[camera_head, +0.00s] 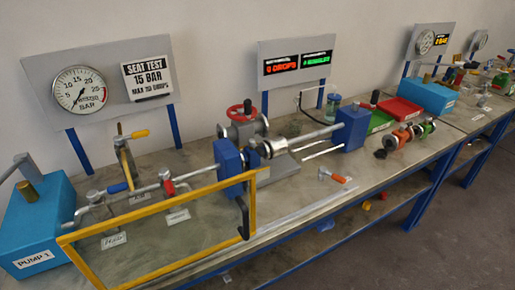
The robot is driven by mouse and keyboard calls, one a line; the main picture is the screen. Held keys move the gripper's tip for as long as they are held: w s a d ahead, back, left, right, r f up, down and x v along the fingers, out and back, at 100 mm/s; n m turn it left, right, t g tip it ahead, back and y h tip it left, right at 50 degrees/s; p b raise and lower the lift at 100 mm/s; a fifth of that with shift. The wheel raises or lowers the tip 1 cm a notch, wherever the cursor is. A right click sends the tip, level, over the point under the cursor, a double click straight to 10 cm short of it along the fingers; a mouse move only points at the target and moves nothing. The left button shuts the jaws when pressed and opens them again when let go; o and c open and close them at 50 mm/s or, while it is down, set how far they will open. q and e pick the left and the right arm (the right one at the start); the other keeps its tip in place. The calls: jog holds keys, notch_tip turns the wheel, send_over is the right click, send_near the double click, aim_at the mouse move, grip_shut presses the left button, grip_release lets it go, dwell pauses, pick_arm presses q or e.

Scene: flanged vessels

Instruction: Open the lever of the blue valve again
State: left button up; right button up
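The blue-gripped valve lever (117,188) is at the left of the near bench, beside the pipe assembly. Its blue grip points right, roughly along the pipe. Whether the valve is open or closed cannot be told from this view. A red-handled valve (168,187) stands to its right. A yellow-handled lever (139,134) sticks out to the right on an upright pipe behind. Neither of my grippers shows in the head view.
A yellow guard frame (160,207) spans the bench front, before the valves. A blue pump box (40,232) stands at the left. A pressure gauge (80,90) hangs behind. Blue clamp blocks (228,163) hold the rig to the right.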

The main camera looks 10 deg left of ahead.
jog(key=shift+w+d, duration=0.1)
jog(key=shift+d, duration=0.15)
